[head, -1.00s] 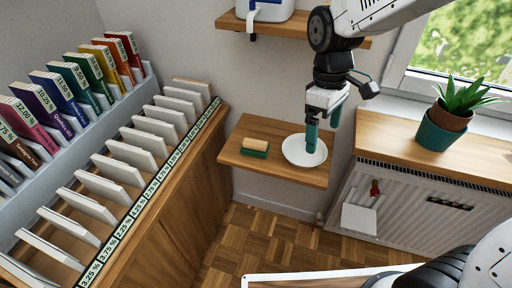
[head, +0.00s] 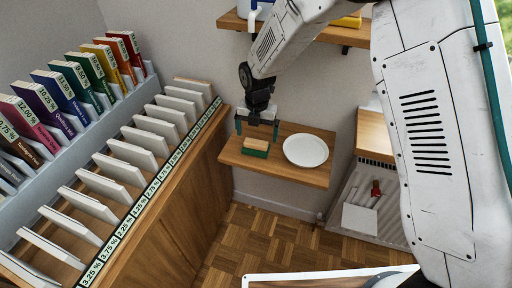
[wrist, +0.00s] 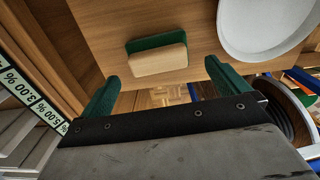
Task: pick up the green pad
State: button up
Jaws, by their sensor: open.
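The green pad (head: 256,153) lies on the small wooden wall shelf (head: 290,174), with a tan block (head: 257,143) on top of it. In the wrist view the green pad (wrist: 150,41) shows beyond the tan block (wrist: 158,60), ahead of the fingers. My gripper (head: 257,127) is open and empty, above and just behind the pad in the head view, its two green fingers wide apart. In the wrist view my gripper (wrist: 160,80) has one finger to each side of the block, both apart from it.
A white plate (head: 306,150) lies on the same shelf, right of the pad. Another shelf (head: 300,32) hangs above with a blue-and-white container. A slanted rack of books and white panels (head: 120,170) stands at left.

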aim_at(256, 143)
jog(key=f, duration=0.5)
jog(key=shift+s+a+f, duration=0.25)
jog(key=shift+s+f, duration=0.05)
jog(key=shift+f, duration=0.1)
jog(key=c, duration=0.8)
jog(key=shift+r, duration=0.6)
jog(key=r, duration=0.1)
jog(key=s+r, duration=0.1)
jog(key=shift+d+r, duration=0.1)
jog(key=shift+r, duration=0.2)
jog(key=s+d, duration=0.1)
jog(key=s, duration=0.9)
jog(key=s+d+r, duration=0.1)
jog(key=s, duration=0.3)
jog(key=shift+s+d+r, duration=0.1)
jog(key=shift+s+d, duration=0.25)
jog(key=shift+s, duration=0.05)
jog(key=shift+o, duration=0.4)
